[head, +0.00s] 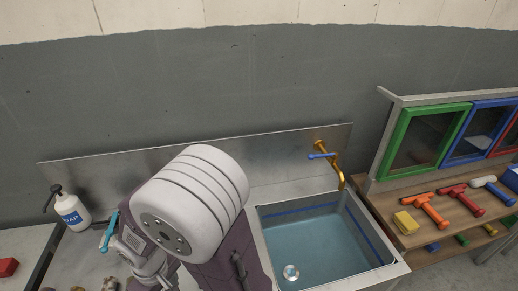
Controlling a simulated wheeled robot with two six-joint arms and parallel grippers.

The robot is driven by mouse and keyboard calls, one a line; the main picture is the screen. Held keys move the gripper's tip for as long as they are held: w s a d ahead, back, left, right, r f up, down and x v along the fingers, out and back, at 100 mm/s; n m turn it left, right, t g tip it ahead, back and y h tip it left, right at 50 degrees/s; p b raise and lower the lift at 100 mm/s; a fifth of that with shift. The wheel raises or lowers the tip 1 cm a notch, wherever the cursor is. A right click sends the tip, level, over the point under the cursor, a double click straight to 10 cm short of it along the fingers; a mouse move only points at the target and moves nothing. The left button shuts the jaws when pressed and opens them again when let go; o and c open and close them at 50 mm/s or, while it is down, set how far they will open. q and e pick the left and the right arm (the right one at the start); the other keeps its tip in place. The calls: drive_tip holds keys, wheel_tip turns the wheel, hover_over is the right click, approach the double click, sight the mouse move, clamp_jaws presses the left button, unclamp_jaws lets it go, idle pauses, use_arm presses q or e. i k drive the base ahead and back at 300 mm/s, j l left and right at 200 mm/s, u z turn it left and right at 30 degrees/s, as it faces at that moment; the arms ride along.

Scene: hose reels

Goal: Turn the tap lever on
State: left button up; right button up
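The brass tap (338,170) rises at the back of the sink and its spout bends down over the basin. Its blue lever (321,155) sticks out to the left near the top of the tap, roughly level. The sink basin (378,258) is below, with bluish water or lining and a round drain. A large white and purple arm of mine fills the middle left. Grey metal parts at its lower left may be my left gripper (133,243), but its fingers are not clear. No gripper is at the lever. My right gripper is not in view.
A soap bottle (71,211) and a teal-handled item (108,232) are on the counter at left. A red block (8,267) is at the far left. A wooden shelf (386,207) with toy tools stands right of the sink. The space around the lever looks free.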

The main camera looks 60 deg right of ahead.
sight(335, 154)
drive_tip(key=z, duration=2.9)
